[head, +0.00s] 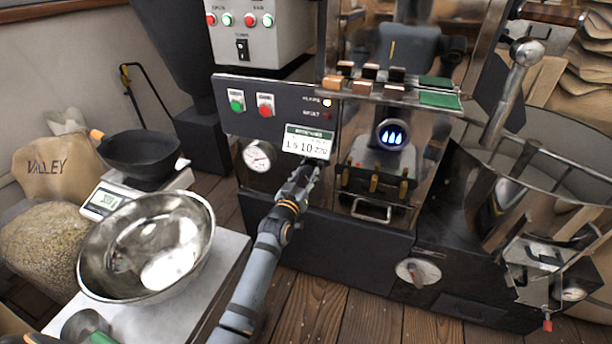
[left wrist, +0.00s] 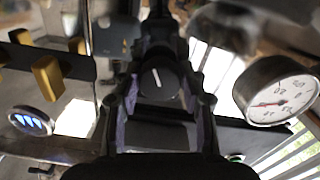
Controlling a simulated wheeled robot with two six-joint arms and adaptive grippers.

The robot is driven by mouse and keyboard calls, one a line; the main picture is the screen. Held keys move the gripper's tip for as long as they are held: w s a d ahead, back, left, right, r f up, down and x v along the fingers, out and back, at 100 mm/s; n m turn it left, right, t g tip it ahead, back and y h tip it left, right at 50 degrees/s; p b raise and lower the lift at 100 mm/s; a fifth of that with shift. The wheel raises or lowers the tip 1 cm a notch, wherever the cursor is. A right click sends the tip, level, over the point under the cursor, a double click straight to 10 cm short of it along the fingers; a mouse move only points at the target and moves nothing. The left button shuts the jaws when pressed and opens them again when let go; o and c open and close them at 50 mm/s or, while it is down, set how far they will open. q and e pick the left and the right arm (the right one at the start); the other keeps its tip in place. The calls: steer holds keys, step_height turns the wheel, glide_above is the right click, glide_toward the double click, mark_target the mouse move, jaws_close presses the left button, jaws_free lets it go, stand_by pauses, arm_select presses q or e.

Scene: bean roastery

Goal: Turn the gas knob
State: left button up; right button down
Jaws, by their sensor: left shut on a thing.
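The gas knob (left wrist: 157,78) is a round black knob with a white pointer line, seen in the left wrist view between my left gripper's fingers. My left gripper (head: 309,174) reaches the front of the roaster (head: 262,196), just below the white date card (head: 308,142). In the left wrist view the left gripper (left wrist: 160,92) is shut on the knob, with a finger on each side. The white line is close to upright there, tilted slightly. In the head view the knob is hidden behind the gripper. My right gripper is not in view.
A pressure gauge (head: 257,155) sits left of my gripper. A flame display (head: 391,135) glows blue on the right. A steel bowl (head: 147,246) and a scale (head: 103,201) are on the left bench.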

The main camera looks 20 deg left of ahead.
arm_select(q)
steer(key=shift+m, duration=0.8)
steer(key=m, duration=0.4)
steer(key=shift+m, duration=2.1)
steer(key=o, duration=1.2)
steer(key=shift+c, duration=0.2)
